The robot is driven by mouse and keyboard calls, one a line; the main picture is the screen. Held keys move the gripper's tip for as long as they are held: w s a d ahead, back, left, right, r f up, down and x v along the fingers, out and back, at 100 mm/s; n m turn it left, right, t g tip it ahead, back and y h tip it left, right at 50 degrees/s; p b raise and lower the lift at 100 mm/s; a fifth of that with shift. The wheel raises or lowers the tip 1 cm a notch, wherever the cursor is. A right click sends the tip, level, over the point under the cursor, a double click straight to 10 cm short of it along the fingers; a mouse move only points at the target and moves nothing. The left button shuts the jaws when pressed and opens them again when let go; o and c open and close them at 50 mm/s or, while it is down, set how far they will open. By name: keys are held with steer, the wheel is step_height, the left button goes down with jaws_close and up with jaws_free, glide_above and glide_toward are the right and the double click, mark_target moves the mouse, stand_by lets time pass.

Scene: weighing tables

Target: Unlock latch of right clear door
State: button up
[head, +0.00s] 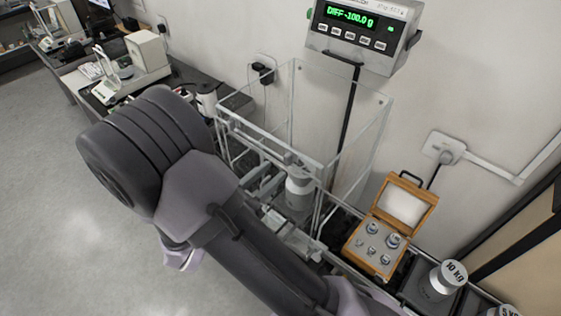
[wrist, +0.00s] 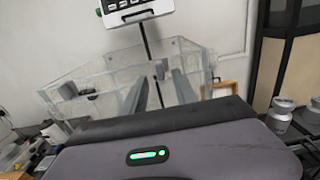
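The clear weighing enclosure (head: 376,130) stands against the wall, and its clear front panels fill the middle of the wrist view (wrist: 105,75). A small grey latch-like fitting (wrist: 160,69) shows on the front, between my fingertips in the picture; contact cannot be told. A darker fitting (wrist: 68,91) sits on the panel to the left. My gripper (wrist: 158,92) has its two grey fingers spread apart, with nothing seen held between them. A silver weight (head: 298,192) stands inside.
A display reading -100.0 g (head: 355,20) is above the enclosure. An open wooden box of small weights (head: 362,247) and a 10 kg weight (head: 436,283) stand to the right. A white balance (head: 149,52) is at the back left. The floor at left is clear.

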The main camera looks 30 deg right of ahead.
mark_target(285, 161)
steer(key=x, duration=0.4)
steer(key=shift+w+d, duration=0.15)
steer(key=shift+d, duration=0.2)
steer(key=shift+c, duration=0.2)
jaws_close()
